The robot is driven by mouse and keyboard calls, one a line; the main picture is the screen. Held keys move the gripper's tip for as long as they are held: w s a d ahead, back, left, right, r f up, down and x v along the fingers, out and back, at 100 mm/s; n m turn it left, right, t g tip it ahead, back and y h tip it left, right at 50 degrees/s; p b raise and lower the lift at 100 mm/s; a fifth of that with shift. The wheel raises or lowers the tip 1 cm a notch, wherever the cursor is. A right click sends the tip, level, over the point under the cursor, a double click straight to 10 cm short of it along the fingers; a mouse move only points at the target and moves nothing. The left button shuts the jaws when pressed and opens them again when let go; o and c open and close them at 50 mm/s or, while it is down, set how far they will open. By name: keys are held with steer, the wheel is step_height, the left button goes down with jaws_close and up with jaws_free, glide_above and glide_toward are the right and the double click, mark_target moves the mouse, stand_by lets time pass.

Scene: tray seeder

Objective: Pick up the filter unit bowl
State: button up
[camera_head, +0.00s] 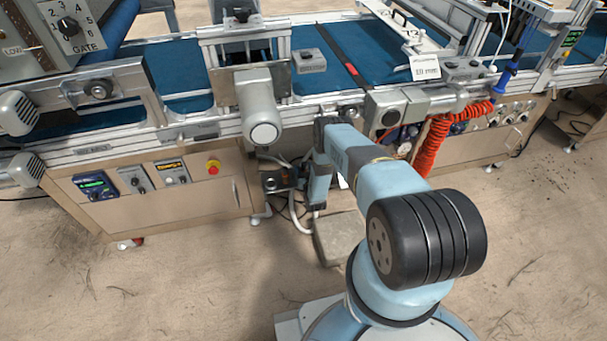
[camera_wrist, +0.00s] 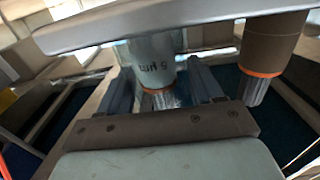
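In the wrist view, a pale grey cylindrical filter bowl (camera_wrist: 152,58) with dark lettering that seems to read "5 µm" hangs under a light grey housing (camera_wrist: 130,28). It has an orange ring and a clear ribbed end. My gripper (camera_wrist: 162,78) is open, with one finger on each side of this bowl. A gap shows on the right; contact on the left is hard to tell. A second, brown bowl (camera_wrist: 272,45) with an orange ring stands to the right, outside the fingers. In the head view my arm reaches down at the machine's front, and the fingers and bowls cannot be made out.
A conveyor machine with a blue belt (camera_head: 375,60) runs across the head view. A grey motor (camera_head: 260,110), an orange coiled hose (camera_head: 432,145) and control panels line its front. A grey block (camera_head: 340,238) lies on the floor below my arm. The front floor is clear.

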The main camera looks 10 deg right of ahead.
steer(key=c, duration=0.6)
steer(key=shift+r, duration=0.15)
steer(key=shift+c, duration=0.2)
steer(key=shift+w+r, duration=0.1)
steer(key=shift+r, duration=0.55)
steer(key=s+a+r, duration=0.1)
steer(key=s+r, duration=1)
steer(key=s, duration=0.3)
steer(key=shift+r, duration=0.25)
